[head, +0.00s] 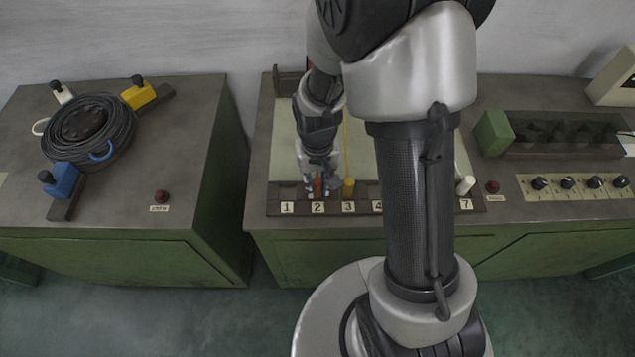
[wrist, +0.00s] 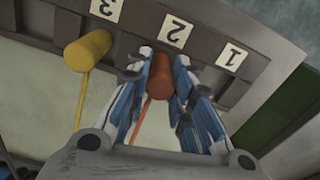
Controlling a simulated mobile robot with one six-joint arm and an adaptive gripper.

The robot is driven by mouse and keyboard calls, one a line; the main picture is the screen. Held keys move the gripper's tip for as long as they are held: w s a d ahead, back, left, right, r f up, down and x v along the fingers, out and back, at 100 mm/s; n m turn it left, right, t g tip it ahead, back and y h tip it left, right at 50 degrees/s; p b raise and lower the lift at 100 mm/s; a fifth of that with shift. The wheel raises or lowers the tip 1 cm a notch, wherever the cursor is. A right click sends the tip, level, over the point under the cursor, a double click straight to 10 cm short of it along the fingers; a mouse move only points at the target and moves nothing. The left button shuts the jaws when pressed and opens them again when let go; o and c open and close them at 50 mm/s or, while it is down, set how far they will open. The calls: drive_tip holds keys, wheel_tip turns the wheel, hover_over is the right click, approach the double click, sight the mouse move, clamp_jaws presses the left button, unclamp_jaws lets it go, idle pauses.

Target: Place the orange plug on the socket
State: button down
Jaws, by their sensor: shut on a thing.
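The orange plug (wrist: 159,72) is between the fingers of my gripper (wrist: 161,75) in the wrist view, with a thin orange cord trailing from it. My gripper is shut on it. In the head view my gripper (head: 318,186) is low over the numbered socket strip (head: 333,208), just behind the label 2 (head: 317,208). The plug (head: 318,187) shows there as a small orange patch between the fingers. In the wrist view the plug's far end is at the strip by label 2 (wrist: 174,33). I cannot tell whether it is seated in a socket.
A yellow plug (head: 348,187) with a yellow cord stands at label 3, close beside my gripper. A white plug (head: 465,185) is near label 7. The left cabinet holds a coiled black cable (head: 88,130). Knobs (head: 567,183) line the right cabinet.

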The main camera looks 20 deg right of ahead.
drive_tip(key=shift+f, duration=0.1)
drive_tip(key=c, duration=1.4)
unclamp_jaws()
wheel_tip(320, 180, up, 13)
drive_tip(key=p, duration=0.4)
wheel_tip(320, 180, up, 10)
drive_tip(key=t, duration=0.2)
hover_over(318, 182)
drive_tip(key=s, duration=0.5)
drive_tip(key=s+r+t, duration=0.1)
drive_tip(key=s+r, duration=0.1)
drive_tip(key=s, duration=0.1)
drive_tip(key=s+r+n, duration=0.1)
drive_tip(key=s+r, duration=0.1)
drive_tip(key=s, duration=0.1)
drive_tip(key=s+r+t, duration=0.1)
drive_tip(key=s+r, duration=0.2)
drive_tip(key=s, duration=0.1)
drive_tip(key=shift+n+t, duration=0.3)
drive_tip(key=shift+n, duration=0.1)
drive_tip(key=shift+w, duration=0.1)
